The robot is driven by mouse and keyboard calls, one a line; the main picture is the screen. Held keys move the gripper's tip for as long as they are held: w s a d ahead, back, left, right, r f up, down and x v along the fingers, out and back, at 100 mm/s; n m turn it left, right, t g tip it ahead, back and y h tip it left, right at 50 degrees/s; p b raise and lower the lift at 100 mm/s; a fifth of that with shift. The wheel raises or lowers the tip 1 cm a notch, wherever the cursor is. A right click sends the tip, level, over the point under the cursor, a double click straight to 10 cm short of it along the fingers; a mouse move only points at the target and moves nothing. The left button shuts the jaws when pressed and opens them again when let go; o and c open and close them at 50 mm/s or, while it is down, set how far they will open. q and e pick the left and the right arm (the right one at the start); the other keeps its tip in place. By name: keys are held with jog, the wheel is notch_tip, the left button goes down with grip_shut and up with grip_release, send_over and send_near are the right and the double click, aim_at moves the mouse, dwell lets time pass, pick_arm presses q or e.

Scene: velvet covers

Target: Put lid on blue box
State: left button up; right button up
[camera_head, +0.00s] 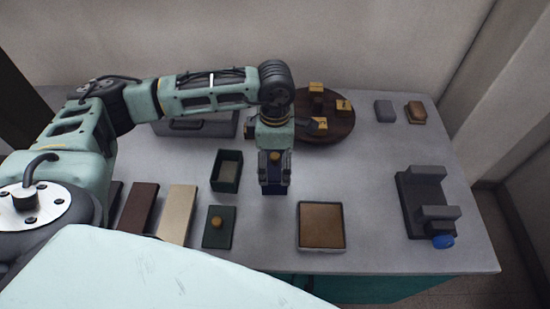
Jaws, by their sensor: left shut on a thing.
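My left gripper (274,160) reaches down over the dark blue box (274,187) near the middle of the table. It is shut on a brass-coloured knob (275,156), apparently that of the blue lid. The gripper covers most of the lid and the box top, so I cannot tell whether the lid is seated or just above the box. My right gripper is not in view.
An open green box (227,170) stands left of the blue box, with a green knobbed lid (219,226) in front. A brown-topped tray (321,227) lies front right. A round wooden board (340,128) with yellow blocks is behind. A grey fixture (426,203) stands far right.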

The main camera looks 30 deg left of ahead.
pick_arm(q)
jog(key=shift+f+b, duration=0.35)
jog(key=shift+f, duration=0.15)
jog(key=o, duration=1)
jog(key=shift+r, duration=0.15)
notch_tip(320, 180, up, 12)
jog(key=shift+f, duration=0.1)
